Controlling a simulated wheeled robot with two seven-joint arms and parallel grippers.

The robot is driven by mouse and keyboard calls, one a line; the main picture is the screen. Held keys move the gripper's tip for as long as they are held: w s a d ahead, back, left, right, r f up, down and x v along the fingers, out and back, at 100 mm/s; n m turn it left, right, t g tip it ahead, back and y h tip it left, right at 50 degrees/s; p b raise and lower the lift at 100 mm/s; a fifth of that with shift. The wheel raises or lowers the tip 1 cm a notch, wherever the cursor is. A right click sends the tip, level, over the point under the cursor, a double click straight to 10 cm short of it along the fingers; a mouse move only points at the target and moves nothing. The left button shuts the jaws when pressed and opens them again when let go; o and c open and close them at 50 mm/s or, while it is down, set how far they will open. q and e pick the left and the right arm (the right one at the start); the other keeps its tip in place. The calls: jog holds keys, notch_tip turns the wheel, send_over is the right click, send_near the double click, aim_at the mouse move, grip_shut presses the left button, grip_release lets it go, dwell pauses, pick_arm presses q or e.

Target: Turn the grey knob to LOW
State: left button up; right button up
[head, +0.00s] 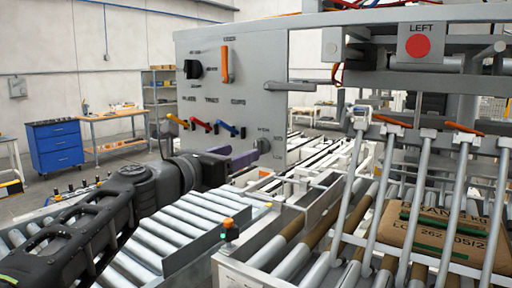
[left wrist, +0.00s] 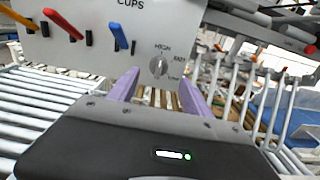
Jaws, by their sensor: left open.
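The grey knob (head: 264,145) is at the lower right of the grey control panel (head: 280,80). My left gripper (head: 238,158) has purple fingers and is just left of and below the knob in the head view. In the left wrist view the fingers of my gripper (left wrist: 159,76) are spread, with the knob between and beyond their tips. Nothing is between them. My right gripper is out of view.
Red and blue levers (left wrist: 63,24) (left wrist: 119,36) are left of the knob. The panel also has a black knob (head: 193,69) and an orange handle (head: 225,64). Roller conveyors (head: 180,228) run below. Metal bars and a brown sack (head: 432,235) are at the right.

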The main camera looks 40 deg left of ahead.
aim_at(256, 147)
pick_arm(q)
jog(key=w+p, duration=0.1)
jog(key=w, duration=0.6)
jog(key=shift+w+a, duration=0.15)
jog(key=shift+w, duration=0.25)
jog(key=shift+c, duration=0.4)
grip_shut()
